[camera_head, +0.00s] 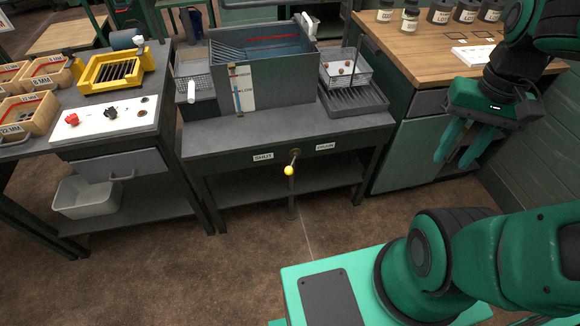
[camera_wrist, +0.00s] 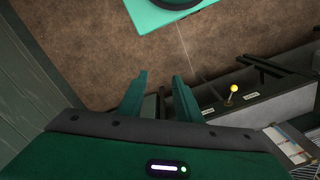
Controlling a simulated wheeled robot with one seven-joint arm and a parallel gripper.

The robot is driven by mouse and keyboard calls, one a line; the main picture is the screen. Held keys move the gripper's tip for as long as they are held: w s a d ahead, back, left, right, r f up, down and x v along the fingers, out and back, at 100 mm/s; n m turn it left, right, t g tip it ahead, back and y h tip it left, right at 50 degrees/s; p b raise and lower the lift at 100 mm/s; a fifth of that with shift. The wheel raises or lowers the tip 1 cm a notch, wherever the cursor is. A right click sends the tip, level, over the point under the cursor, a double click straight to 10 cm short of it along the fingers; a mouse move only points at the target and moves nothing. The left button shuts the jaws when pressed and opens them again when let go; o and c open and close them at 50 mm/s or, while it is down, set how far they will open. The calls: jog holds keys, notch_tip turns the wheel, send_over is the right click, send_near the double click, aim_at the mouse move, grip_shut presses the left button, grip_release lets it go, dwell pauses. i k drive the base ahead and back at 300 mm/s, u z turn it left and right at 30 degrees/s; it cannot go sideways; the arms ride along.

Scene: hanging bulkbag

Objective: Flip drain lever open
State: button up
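The drain lever (camera_head: 291,164) is a short metal arm with a yellow ball knob, on the front of the middle bench below its top edge. It hangs downward from its pivot, leaning slightly left, between two white labels, a left label (camera_head: 263,157) and a right label (camera_head: 325,147). In the wrist view the lever's yellow knob (camera_wrist: 234,87) shows right of the fingers. My gripper (camera_head: 462,160) is at the right in the head view, well apart from the lever. Its fingers (camera_wrist: 160,82) are spread with nothing between them.
A grey tank (camera_head: 262,100) stands on the middle bench (camera_head: 210,135). A wood-topped cabinet (camera_head: 420,45) with jars is at the right, close to my arm. A left bench holds wooden bins (camera_head: 25,115) and a switch panel (camera_head: 105,118). The floor before the lever is clear.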

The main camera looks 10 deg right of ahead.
aim_at(289, 170)
jog(key=k, duration=1.3)
jog(key=u, duration=0.5)
jog(key=i, duration=1.7)
jog(key=z, duration=0.5)
